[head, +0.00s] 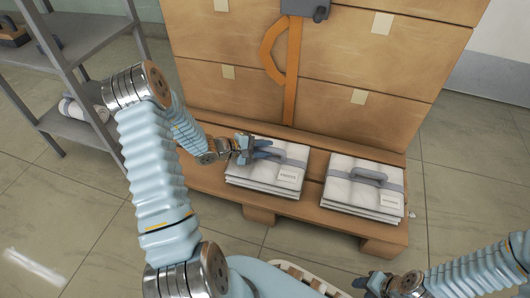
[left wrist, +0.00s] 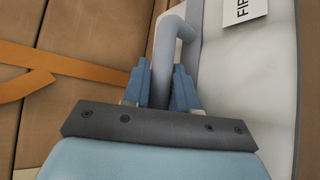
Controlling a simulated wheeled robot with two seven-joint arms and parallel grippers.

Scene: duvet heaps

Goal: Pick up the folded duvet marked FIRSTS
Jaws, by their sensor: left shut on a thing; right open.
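Two folded white duvets lie side by side on a low wooden pallet (head: 207,184). The left duvet (head: 246,182) has a grey strap, a grey handle and a white label; its label (left wrist: 242,10) starts with "FIR" in the left wrist view. My left gripper (head: 262,149) is shut on this duvet's grey handle (left wrist: 164,62), with one finger on each side of it. The right duvet (head: 345,192) has a grey handle (head: 369,177) and a label too small to read. My right gripper (head: 366,282) is open and empty at the bottom right, off the pallet.
Stacked cardboard boxes (head: 340,60) with an orange strap (head: 292,80) stand right behind the duvets. A grey metal shelf (head: 75,45) with a rolled white item (head: 72,108) is at the left. The tiled floor in front is mostly clear.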

